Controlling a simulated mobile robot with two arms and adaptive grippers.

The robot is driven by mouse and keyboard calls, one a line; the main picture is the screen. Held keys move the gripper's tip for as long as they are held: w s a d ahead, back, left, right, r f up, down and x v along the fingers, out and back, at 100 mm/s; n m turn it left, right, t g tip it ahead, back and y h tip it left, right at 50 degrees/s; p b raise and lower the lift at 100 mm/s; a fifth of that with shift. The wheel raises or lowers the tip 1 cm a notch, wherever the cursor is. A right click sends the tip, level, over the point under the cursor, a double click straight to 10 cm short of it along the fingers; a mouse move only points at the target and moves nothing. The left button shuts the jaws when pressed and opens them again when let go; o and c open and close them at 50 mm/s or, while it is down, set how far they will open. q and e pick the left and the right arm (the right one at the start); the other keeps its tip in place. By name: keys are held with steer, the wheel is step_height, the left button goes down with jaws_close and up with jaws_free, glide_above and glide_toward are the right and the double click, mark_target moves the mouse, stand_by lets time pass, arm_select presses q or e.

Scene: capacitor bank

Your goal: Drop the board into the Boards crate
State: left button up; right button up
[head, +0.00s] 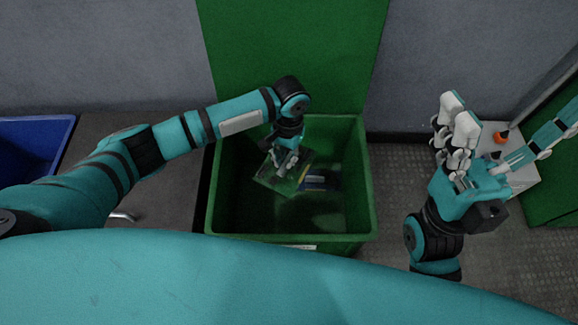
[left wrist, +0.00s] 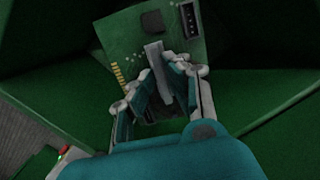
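The board (head: 271,178) is a green circuit board, tilted, inside the open green crate (head: 363,165) in the head view. My left gripper (head: 286,163) points down into this crate. In the left wrist view, the board (left wrist: 135,42) shows a dark chip, a black slotted part and gold contacts. My left gripper's fingers (left wrist: 160,85) close on a pale upright bar on the board. My right gripper (head: 455,140) is raised to the right of the crate, its fingers apart and empty.
Another board or part (head: 322,182) lies in the crate. A tall green panel (head: 290,55) stands behind it. A blue bin (head: 35,140) and a dark counter (head: 110,125) are at left. A light box with an orange knob (head: 500,137) is behind my right gripper.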

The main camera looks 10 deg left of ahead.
arm_select(q)
steer(key=o, duration=0.4)
steer(key=r, duration=0.4)
steer(key=w+r, duration=0.1)
steer(key=r, duration=0.7)
steer(key=shift+w+d, duration=0.2)
steer(key=shift+s+f, duration=0.1)
